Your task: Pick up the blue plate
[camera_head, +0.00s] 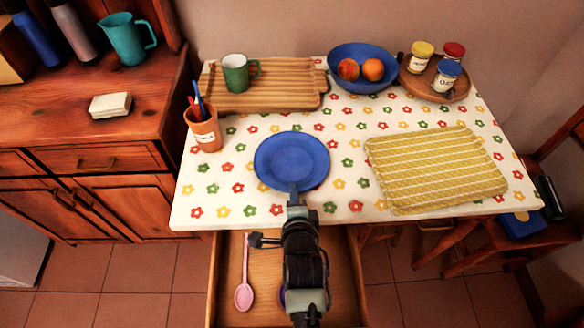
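The blue plate (291,158) lies on the flowered tablecloth near the middle of the table's front part. My arm reaches up from the bottom of the view, over the open drawer. My gripper (293,189) is at the plate's near rim and overlaps it in the picture. The fingers are small and seen from behind. I cannot tell whether they are open or closed on the rim, or whether they touch it. The plate looks flat on the cloth.
A terracotta cup (206,135) with pens stands left of the plate, a yellow mat (436,168) lies right. Behind are a wooden board (290,96) with a green mug (236,77), a blue fruit bowl (349,57) and a jar tray (412,83). An open drawer (224,285) holds a pink spoon (244,295).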

